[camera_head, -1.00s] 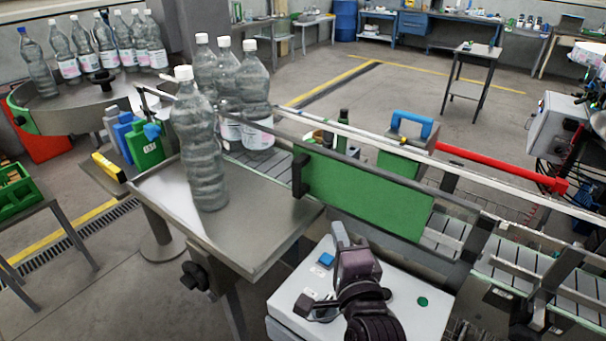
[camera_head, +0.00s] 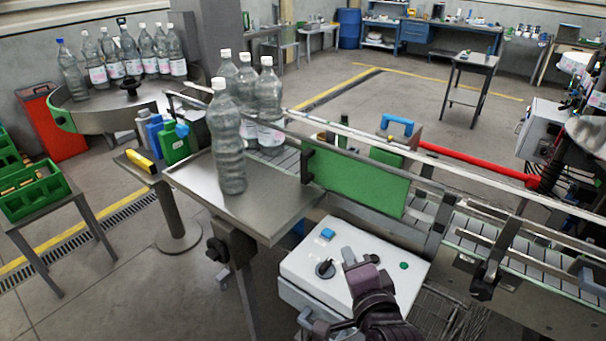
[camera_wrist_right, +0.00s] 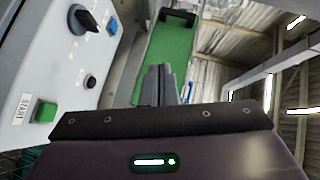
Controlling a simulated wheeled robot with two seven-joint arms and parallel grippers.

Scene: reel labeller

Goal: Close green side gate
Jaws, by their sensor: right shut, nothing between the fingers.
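The green side gate (camera_head: 358,186) is an upright green panel along the near side of the conveyor, with a black handle (camera_head: 307,166) at its left end. I cannot tell whether it sits flush with the rail. It also shows in the right wrist view (camera_wrist_right: 168,50), beyond the fingertips. My right gripper (camera_head: 358,262) is shut and empty, above the white control box and short of the gate. Its fingers (camera_wrist_right: 160,82) are together in the right wrist view. My left gripper is out of view.
The white control box (camera_head: 328,262) with knob and buttons is below the gate. A clear bottle (camera_head: 228,150) stands on the metal plate (camera_head: 270,210), with several others behind. A red bar (camera_head: 470,165) is at the right. Floor at the lower left is open.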

